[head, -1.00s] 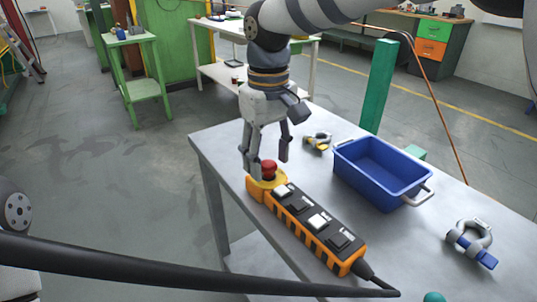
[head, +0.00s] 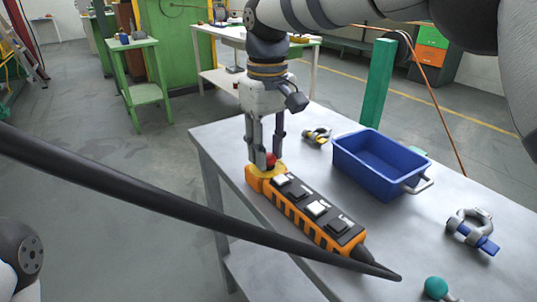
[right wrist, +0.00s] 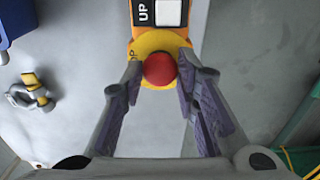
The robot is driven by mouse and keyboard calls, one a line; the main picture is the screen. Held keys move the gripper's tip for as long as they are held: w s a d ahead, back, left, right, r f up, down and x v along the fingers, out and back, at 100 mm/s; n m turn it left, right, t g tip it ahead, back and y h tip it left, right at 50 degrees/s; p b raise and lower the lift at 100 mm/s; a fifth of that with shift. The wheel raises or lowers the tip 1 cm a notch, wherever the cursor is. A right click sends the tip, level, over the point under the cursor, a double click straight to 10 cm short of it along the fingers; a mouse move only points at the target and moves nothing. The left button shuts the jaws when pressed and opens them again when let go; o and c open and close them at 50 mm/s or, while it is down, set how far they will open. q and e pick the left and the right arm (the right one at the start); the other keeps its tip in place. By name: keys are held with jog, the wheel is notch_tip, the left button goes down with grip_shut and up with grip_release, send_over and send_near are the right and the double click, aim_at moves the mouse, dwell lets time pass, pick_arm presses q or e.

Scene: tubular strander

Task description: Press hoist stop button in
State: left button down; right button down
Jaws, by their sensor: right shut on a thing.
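The hoist pendant (head: 318,221), orange and black with white and black buttons, lies on the grey table. The red mushroom stop button (head: 270,159) sits on a yellow collar (right wrist: 154,42) at the pendant's far end. My right gripper (head: 265,158) points down over that end, its fingers on both sides of the button. In the right wrist view the red stop button (right wrist: 160,69) shows between the fingertips of my right gripper (right wrist: 160,75), which is shut on it. How far in the button sits cannot be told. My left gripper is not in view.
A blue bin (head: 376,168) stands right of the pendant. A shackle with a yellow pin (head: 317,136) and one with a blue pin (head: 472,232) lie on the table (head: 222,140). A thick black cable (head: 180,206) crosses the foreground. A green post (head: 378,84) rises behind.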

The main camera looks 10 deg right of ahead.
jog(key=shift+f, duration=0.25)
jog(key=c, duration=1.2)
grip_release()
jog(key=shift+w, duration=0.1)
jog(key=shift+r, duration=0.15)
notch_tip(320, 180, up, 12)
jog(key=shift+f, duration=0.1)
